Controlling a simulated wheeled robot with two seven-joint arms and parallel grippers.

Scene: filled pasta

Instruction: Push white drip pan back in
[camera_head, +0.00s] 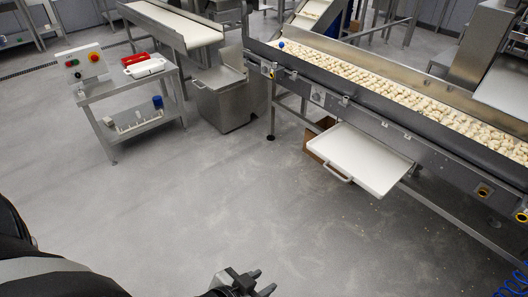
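The white drip pan (362,160) is pulled out from under the pasta conveyor (400,92) and sticks out over the floor toward me. Its handle (338,173) is on the near left side. The pan's far edge meets the conveyor frame. My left gripper (263,281) is at the bottom edge, well short of the pan and touching nothing. Its two fingertips are apart with nothing between them. My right gripper is not in view.
A cardboard box (316,133) stands behind the pan under the conveyor. Blue coils (510,287) lie at the lower right. The grey floor (240,200) between me and the pan is clear.

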